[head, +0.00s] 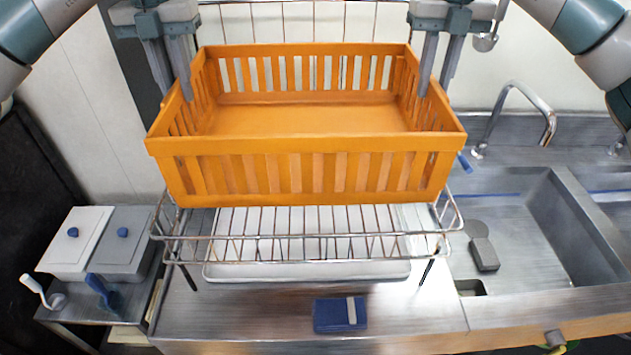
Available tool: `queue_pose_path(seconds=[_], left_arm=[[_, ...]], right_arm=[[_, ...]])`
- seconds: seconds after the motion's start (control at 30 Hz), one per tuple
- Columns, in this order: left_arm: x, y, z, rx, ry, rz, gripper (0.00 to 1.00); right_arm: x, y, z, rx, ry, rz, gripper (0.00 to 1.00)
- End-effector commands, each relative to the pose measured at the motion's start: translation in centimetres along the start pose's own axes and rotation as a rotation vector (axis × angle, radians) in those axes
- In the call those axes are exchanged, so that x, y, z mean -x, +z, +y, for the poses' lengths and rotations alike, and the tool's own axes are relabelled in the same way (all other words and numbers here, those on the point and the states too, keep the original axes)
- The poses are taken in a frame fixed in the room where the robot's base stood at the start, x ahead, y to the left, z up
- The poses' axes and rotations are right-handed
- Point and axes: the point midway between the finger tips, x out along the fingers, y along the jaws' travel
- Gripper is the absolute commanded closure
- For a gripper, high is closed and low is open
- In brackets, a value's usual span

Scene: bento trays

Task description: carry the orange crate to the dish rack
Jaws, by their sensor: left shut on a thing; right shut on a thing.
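The orange crate (305,143) is in the middle of the head view, slatted, level and empty inside. The wire dish rack (290,247) stands on the steel counter, and its front part shows below the crate. The crate is over the rack; I cannot tell whether it touches the wires. My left gripper (183,90) is shut on the crate's left wall. My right gripper (428,88) is shut on the crate's right wall. The rack's back part is hidden behind the crate.
A steel sink (535,230) with a curved faucet (530,95) is at the right. A white tray (305,272) lies under the rack. A blue item (340,315) lies on the front counter. Lidded containers (100,240) stand at the left, with a white ladle (42,292) beside them.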

Motion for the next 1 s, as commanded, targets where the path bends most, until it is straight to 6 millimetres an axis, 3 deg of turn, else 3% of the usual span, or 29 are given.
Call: queue_pose_path(seconds=[0.47, 1.0], left_arm=[[-0.4, 0.0, 0.0, 0.000, -0.001, -0.001, 1.00], [-5.0, 0.0, 0.0, 0.000, -0.001, -0.002, 1.00]], right_arm=[[-0.4, 0.0, 0.0, 0.000, 0.000, -0.001, 1.00], [-5.0, 0.0, 0.0, 0.000, 0.000, -0.002, 1.00]])
